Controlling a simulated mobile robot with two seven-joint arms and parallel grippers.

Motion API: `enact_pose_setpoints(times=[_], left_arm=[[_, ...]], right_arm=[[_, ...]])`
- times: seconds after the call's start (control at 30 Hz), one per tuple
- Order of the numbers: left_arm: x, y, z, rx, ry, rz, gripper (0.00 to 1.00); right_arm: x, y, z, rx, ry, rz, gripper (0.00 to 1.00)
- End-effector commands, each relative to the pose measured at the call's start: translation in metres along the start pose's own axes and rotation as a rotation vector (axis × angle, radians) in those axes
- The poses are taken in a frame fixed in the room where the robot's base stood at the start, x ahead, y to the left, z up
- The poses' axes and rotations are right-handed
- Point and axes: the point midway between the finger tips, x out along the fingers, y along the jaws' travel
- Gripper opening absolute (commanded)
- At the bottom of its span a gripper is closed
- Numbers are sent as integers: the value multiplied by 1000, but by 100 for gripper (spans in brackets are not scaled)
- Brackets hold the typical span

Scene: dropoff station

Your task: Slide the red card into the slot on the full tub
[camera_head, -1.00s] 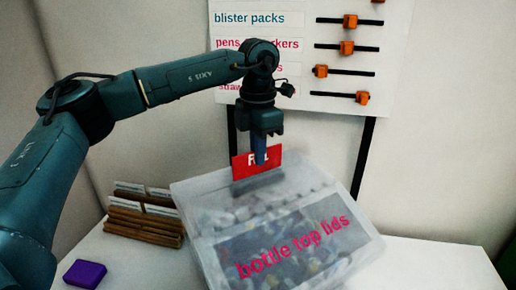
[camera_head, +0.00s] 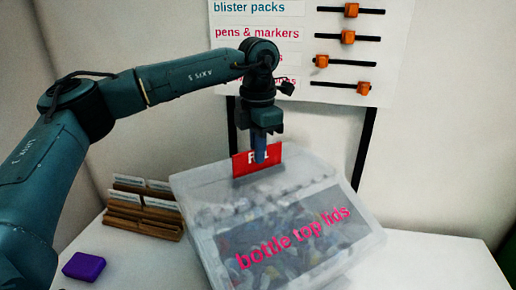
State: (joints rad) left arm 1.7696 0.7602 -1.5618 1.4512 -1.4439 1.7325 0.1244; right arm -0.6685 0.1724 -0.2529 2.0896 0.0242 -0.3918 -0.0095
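The full tub (camera_head: 208,244) is a translucent lidded box labelled "bottle top lids", set at an angle on the white table. Small pieces show through it. The red card (camera_head: 241,165), with white lettering partly covered by a finger, stands upright at the back of the lid. Its lower edge is at the grey slot (camera_head: 259,178); I cannot tell how deep it sits. My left gripper (camera_head: 260,158) points down at the card, with a bluish finger in front of it. It appears shut on the card. My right gripper is not in view.
A wooden rack (camera_head: 143,212) with white cards stands left of the tub. A purple block (camera_head: 84,267) lies at the front left. A board (camera_head: 300,50) with orange sliders stands behind. The table right of the tub is clear.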

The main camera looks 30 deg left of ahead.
Motion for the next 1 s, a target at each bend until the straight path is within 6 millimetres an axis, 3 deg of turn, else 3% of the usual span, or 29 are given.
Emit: enact_pose_setpoints(times=[1.0], left_arm=[[13, 0, 0, 0, 0, -1, 0]], right_arm=[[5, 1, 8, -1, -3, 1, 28]])
